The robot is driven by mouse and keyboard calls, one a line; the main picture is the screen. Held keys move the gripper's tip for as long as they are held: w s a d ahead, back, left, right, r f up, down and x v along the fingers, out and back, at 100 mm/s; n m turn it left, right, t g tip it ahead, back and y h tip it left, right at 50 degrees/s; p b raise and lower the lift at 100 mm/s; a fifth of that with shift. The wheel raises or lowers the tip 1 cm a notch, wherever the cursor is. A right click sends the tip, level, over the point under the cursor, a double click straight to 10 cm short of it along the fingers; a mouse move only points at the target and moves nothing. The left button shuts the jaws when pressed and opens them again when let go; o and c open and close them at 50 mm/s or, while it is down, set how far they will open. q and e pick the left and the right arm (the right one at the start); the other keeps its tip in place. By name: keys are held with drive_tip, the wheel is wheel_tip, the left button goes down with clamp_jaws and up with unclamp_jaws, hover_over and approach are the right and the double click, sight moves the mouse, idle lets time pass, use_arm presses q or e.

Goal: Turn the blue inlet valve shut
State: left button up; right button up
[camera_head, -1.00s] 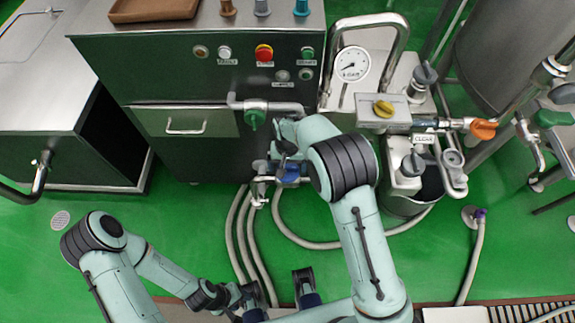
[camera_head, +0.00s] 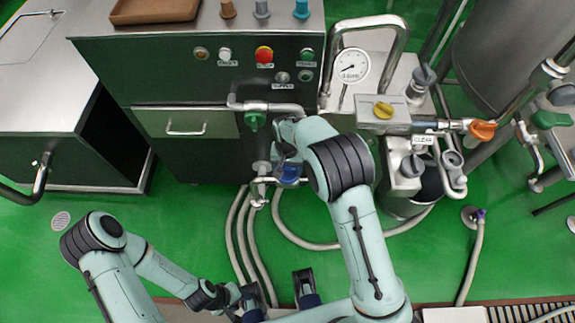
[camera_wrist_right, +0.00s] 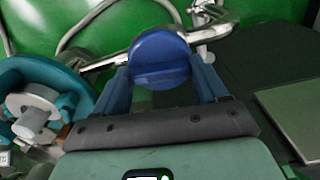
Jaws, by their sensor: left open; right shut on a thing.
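The blue inlet valve (camera_head: 289,175) has a round blue handle on a metal pipe, low in front of the dark machine cabinet. In the right wrist view the blue handle (camera_wrist_right: 160,58) sits between the two blue fingers of my right gripper (camera_wrist_right: 164,80), which is shut on it. In the head view my right arm and wrist cover part of the valve and hide the fingertips. My left gripper (camera_head: 277,290) is open and empty at the bottom of the head view, away from the valve.
A green-handled valve (camera_head: 253,121) sits just above on the cabinet front. Hoses (camera_head: 243,235) run across the green floor below the valve.

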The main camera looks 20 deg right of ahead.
drive_tip(key=m+p, duration=0.2)
drive_tip(key=m, duration=0.2)
drive_tip(key=shift+r, duration=0.1)
drive_tip(key=m+p, duration=0.2)
drive_tip(key=m, duration=0.2)
drive_tip(key=shift+m, duration=0.4)
drive_tip(key=m+p, duration=0.2)
drive_tip(key=m, duration=0.2)
use_arm(q)
drive_tip(key=w+r+p, duration=0.1)
drive_tip(key=w+r, duration=0.3)
drive_tip(key=r, duration=0.5)
drive_tip(key=shift+t+p, duration=0.3)
drive_tip(key=shift+p, duration=0.1)
use_arm(e)
drive_tip(key=shift+m, duration=2)
use_arm(q)
drive_tip(key=shift+w, duration=0.1)
use_arm(e)
drive_tip(key=o, duration=1.1)
drive_tip(key=shift+c, duration=0.2)
